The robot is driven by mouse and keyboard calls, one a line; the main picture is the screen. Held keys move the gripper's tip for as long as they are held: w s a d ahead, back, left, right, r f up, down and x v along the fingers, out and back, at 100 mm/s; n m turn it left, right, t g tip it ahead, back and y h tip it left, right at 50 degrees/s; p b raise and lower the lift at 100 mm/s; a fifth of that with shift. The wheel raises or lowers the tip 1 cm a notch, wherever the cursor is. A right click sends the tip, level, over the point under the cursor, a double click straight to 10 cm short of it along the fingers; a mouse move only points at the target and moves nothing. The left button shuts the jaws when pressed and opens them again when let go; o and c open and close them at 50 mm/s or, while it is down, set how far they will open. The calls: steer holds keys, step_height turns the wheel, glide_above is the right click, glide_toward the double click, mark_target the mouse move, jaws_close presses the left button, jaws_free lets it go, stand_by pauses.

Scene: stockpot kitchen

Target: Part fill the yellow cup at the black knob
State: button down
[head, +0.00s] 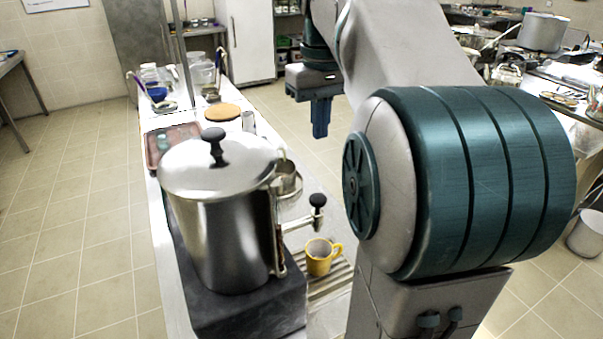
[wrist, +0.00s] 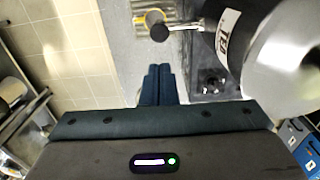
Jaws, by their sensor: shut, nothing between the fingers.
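The yellow cup (head: 319,259) stands upright on a slatted drip grate, below the tap of the steel pot (head: 225,225). The black knob (head: 318,200) stands on top of the tap, above the cup. In the wrist view the knob (wrist: 159,32) lies beyond my fingertips, and part of the yellow cup (wrist: 153,16) shows behind it. My gripper (head: 321,130) is shut and empty, pointing down in the air, behind and above the tap in the head view. Its blue fingers are together in the wrist view (wrist: 158,72). I cannot tell how full the cup is.
The pot has a lid with a black handle (head: 216,146) and sits on a dark block (head: 245,312). A round wooden board (head: 222,112) and a reddish tray (head: 160,158) lie further back on the counter.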

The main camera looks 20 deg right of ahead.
mark_target(318, 198)
steer(key=shift+s+r, duration=0.1)
step_height(318, 198, down, 14)
steer(key=shift+f+p, duration=0.1)
steer(key=shift+p, duration=0.3)
stand_by(0.4)
steer(key=shift+f+b, duration=0.65)
steer(key=shift+f, duration=0.25)
steer(key=shift+s+f, duration=0.1)
steer(key=shift+f, duration=0.05)
stand_by(0.9)
stand_by(0.5)
steer(key=shift+r+p, duration=0.5)
steer(key=shift+r, duration=0.1)
step_height(318, 198, up, 13)
steer(key=p, duration=0.1)
steer(key=shift+r, duration=0.2)
